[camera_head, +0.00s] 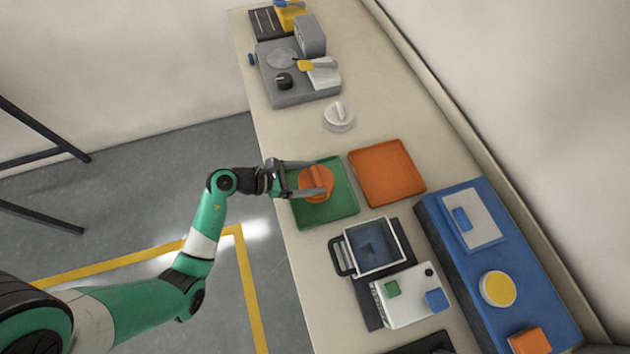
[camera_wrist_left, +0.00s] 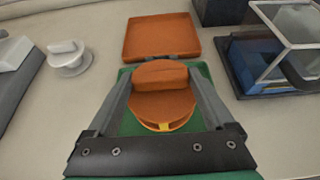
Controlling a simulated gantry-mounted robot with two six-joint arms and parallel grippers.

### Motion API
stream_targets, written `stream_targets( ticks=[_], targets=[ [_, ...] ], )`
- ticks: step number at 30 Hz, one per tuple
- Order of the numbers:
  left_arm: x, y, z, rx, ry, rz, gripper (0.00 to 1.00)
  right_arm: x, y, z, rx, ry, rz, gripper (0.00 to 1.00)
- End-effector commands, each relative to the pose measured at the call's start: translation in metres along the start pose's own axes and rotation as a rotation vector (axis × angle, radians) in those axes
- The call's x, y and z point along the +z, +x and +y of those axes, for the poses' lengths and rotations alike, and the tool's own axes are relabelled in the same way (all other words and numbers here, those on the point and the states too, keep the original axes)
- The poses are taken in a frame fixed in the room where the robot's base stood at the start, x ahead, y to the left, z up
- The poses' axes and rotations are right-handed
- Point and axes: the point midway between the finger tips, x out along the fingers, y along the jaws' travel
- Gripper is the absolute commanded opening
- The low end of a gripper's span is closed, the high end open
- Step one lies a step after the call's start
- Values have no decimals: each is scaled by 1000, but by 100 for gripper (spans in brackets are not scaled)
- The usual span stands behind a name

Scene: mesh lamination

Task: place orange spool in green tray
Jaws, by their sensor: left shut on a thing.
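The orange spool (camera_head: 317,184) is a round disc with a raised grip on top. It is over the green tray (camera_head: 341,205), inside its outline; I cannot tell whether it touches the tray floor. My left gripper (camera_head: 310,179) is shut on the spool's raised grip, one finger on each side. In the left wrist view the spool (camera_wrist_left: 160,105) sits between the fingers (camera_wrist_left: 160,85), with the green tray (camera_wrist_left: 130,125) under it. The gripper's black base hides the near part of the tray. My right gripper is not in view.
An orange tray (camera_head: 387,172) lies just beyond the green tray. A white spool (camera_head: 338,117) stands farther along the bench. A clear-lidded box (camera_head: 375,246) with a handle and a blue panel (camera_head: 490,260) lie to the right. A grey machine (camera_head: 293,80) is at the far end.

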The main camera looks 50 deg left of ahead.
Motion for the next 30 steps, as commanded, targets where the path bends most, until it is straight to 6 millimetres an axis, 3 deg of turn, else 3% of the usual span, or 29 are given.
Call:
stream_targets(
  ticks=[8, 13, 24, 25, 27, 30],
  targets=[
    [-8, 16, -2, -1, 1, -1, 16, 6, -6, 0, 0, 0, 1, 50],
    [-35, 28, -1, 1, -1, 0, 16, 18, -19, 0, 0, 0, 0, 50],
    [-37, 29, -1, 1, 0, -1, 16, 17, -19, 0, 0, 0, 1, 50],
    [-36, 29, -1, 1, 0, 0, 92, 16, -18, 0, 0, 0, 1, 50],
    [-36, 29, -1, 1, 0, 0, 100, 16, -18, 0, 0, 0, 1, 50],
    [-36, 29, -1, 1, 0, 0, 100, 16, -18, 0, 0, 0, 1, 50]
  ],
)
